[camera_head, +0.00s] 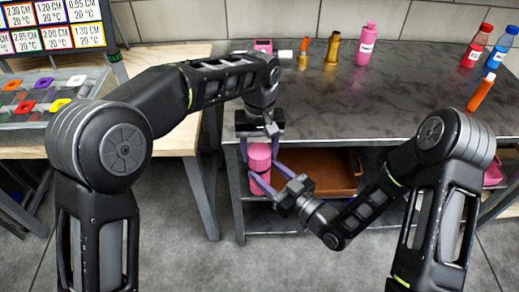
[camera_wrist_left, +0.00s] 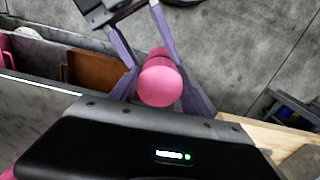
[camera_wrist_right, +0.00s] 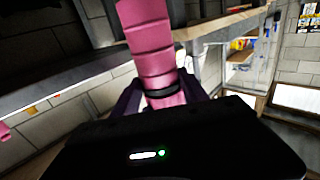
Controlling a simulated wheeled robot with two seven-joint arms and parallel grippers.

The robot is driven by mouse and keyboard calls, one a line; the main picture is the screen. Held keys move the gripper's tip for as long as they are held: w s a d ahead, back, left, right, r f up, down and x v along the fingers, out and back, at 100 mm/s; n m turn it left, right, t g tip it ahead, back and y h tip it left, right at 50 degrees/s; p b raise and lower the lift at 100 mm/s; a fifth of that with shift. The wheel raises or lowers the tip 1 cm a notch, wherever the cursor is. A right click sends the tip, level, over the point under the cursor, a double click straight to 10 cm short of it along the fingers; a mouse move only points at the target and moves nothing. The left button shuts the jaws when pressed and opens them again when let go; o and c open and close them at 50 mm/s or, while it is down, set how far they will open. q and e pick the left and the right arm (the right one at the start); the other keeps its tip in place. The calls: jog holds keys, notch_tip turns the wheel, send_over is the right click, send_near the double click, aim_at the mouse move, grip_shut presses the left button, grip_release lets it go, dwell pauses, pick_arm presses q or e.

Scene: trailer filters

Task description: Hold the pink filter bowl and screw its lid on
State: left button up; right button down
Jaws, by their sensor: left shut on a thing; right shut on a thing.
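The pink filter bowl (camera_head: 261,186) stands roughly upright in the air before the bench edge, with a pink upper part, apparently its lid (camera_head: 260,152), on it. My left gripper (camera_head: 259,157) comes from above, shut around the upper part. My right gripper (camera_head: 264,178) comes from the right, shut around the lower part. In the left wrist view the round pink end (camera_wrist_left: 160,84) lies between my fingers. In the right wrist view the banded pink body (camera_wrist_right: 149,40) has a dark ring (camera_wrist_right: 162,92) near the fingers. Whether the thread is tight cannot be told.
A brown bin (camera_head: 325,170) sits on the shelf under the grey bench (camera_head: 400,90). On the bench are a pink bottle (camera_head: 366,45), a brass fitting (camera_head: 333,47), red and blue bottles, and an orange tube (camera_head: 481,92). A tray of coloured pieces (camera_head: 50,98) lies at left.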

pick_arm(q)
jog(key=m, duration=0.7)
jog(key=shift+a, duration=0.1)
jog(key=m, duration=0.5)
jog(key=shift+m, duration=0.3)
jog(key=m, duration=0.5)
jog(key=shift+w, duration=0.1)
jog(key=m, duration=0.5)
jog(key=shift+m, duration=0.3)
jog(key=m, duration=0.5)
jog(key=shift+m, duration=0.3)
jog(key=m, duration=0.5)
jog(key=shift+w, duration=0.1)
jog(key=m, duration=0.5)
jog(key=shift+f+m, duration=0.1)
jog(key=shift+m, duration=0.3)
jog(key=m, duration=0.5)
jog(key=shift+m, duration=0.4)
